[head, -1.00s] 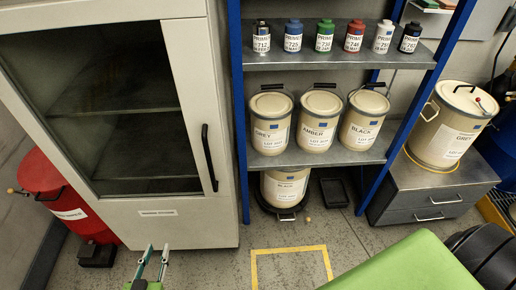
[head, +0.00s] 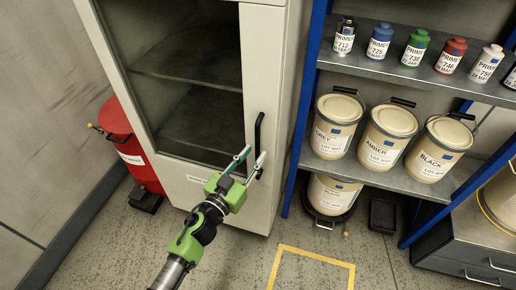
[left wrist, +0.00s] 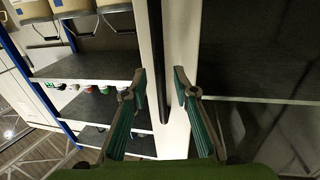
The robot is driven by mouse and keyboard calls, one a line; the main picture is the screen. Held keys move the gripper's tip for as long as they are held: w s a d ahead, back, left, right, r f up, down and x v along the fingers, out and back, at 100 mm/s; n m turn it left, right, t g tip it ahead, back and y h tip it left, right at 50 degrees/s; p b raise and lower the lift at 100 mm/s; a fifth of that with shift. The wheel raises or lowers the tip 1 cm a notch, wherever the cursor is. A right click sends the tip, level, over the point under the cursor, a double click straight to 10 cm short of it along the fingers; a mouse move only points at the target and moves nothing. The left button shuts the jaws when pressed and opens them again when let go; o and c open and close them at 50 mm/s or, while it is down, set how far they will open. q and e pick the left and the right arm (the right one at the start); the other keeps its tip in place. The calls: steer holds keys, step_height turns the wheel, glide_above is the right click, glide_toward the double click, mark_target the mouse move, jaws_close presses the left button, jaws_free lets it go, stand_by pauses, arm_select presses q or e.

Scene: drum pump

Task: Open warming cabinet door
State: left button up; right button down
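The warming cabinet (head: 205,195) is the tall pale cabinet at the left of the head view. Its door has a dark glass pane (head: 190,100) and looks closed. The black bar handle (head: 258,135) runs upright on the door's right side. My left gripper (head: 253,158) is at the lower part of the handle with its fingers spread. In the left wrist view the dark handle (left wrist: 156,60) shows between the two open fingers (left wrist: 159,85), which stand apart from it. My right gripper is not in view.
A blue-framed shelf (head: 395,170) with paint cans and small bottles stands to the cabinet's right. A red drum (head: 135,150) stands at its left. Floor in front, around a yellow marked outline (head: 315,257), is clear.

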mark_target(256, 152)
arm_select(q)
steer(key=shift+x, duration=1.6)
steer(key=shift+a, duration=0.1)
jaws_close()
